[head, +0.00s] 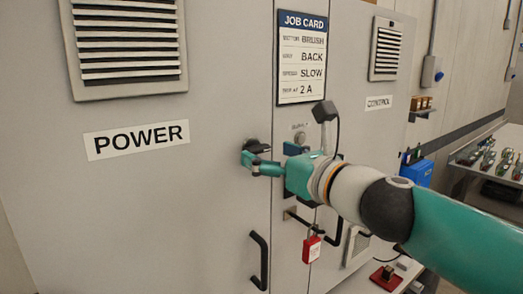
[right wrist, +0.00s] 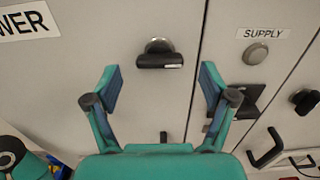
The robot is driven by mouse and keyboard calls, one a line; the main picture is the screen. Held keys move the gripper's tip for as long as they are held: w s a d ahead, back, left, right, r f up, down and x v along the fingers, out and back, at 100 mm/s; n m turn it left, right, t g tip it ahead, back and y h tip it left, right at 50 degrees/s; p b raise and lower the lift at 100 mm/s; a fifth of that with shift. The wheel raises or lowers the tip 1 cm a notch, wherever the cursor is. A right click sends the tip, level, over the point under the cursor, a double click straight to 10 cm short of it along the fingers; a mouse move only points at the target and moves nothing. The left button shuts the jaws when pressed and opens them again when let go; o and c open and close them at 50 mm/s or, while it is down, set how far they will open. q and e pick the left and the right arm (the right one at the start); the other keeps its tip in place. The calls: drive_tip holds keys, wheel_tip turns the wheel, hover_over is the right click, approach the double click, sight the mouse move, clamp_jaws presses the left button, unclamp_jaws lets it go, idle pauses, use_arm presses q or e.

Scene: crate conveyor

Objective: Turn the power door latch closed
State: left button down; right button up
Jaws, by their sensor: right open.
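The power door (head: 110,215) is the large grey panel on the left, marked POWER. Its latch (right wrist: 160,55) is a short black bar on a round metal base near the door's right edge, lying about level in the right wrist view. In the head view the latch (head: 257,145) shows at the tips of my right gripper, partly hidden. My right gripper (right wrist: 160,80) is open and empty, one finger on each side of the latch's line and just below it in the wrist view. The fingers look apart from the latch.
A black pull handle (head: 260,261) sits lower on the power door. To the right are a SUPPLY button (right wrist: 255,54), a red padlock (head: 311,248) and the CONTROL door (head: 352,105). A job card (head: 302,58) hangs above my gripper. A table with parts stands far right.

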sight(249, 146)
drive_tip(key=shift+x, duration=1.5)
drive_tip(key=c, duration=1.2)
drive_tip(key=shift+o, duration=0.2)
